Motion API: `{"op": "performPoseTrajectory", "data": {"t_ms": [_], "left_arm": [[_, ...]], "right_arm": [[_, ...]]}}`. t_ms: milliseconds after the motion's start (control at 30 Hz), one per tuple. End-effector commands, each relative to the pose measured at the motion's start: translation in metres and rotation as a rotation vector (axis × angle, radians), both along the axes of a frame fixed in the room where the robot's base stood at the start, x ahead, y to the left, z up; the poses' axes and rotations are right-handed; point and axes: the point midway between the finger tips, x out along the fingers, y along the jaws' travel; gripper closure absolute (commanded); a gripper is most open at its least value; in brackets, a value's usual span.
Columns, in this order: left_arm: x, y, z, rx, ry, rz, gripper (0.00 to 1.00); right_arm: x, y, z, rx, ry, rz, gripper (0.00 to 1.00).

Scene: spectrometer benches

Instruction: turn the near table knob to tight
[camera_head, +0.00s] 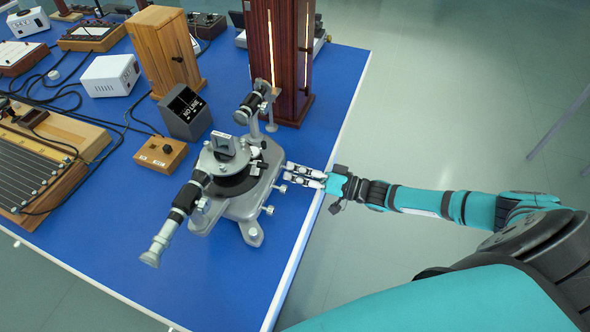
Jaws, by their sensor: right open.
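I cannot tell which one is the near table knob. My right gripper (287,171) reaches in from the right, its two fingers open and pointing left at the spectrometer's side. The fingertips are close to the upper knobs; whether they touch is too small to tell. My left gripper is not in view.
The spectrometer's telescope tube (172,222) points to the lower left. A tall wooden lamp housing (292,60) stands behind it. A small wooden box (160,153) and a dark grey box (186,112) stand left. The blue bench (262,285) is clear in front, up to its white right edge.

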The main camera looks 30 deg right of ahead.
Motion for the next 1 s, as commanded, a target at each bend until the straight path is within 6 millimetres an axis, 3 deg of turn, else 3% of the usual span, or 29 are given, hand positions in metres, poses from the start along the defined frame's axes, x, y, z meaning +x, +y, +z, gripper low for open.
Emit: {"op": "performPoseTrajectory", "data": {"t_ms": [500, 1000], "left_arm": [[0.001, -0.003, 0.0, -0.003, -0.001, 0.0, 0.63], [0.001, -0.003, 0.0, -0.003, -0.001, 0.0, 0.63]], "right_arm": [[-0.073, -0.066, -0.001, -0.003, 0.004, -0.001, 0.55], [-0.084, -0.076, 0.0, 0.0, 0.001, -0.001, 0.55]]}}
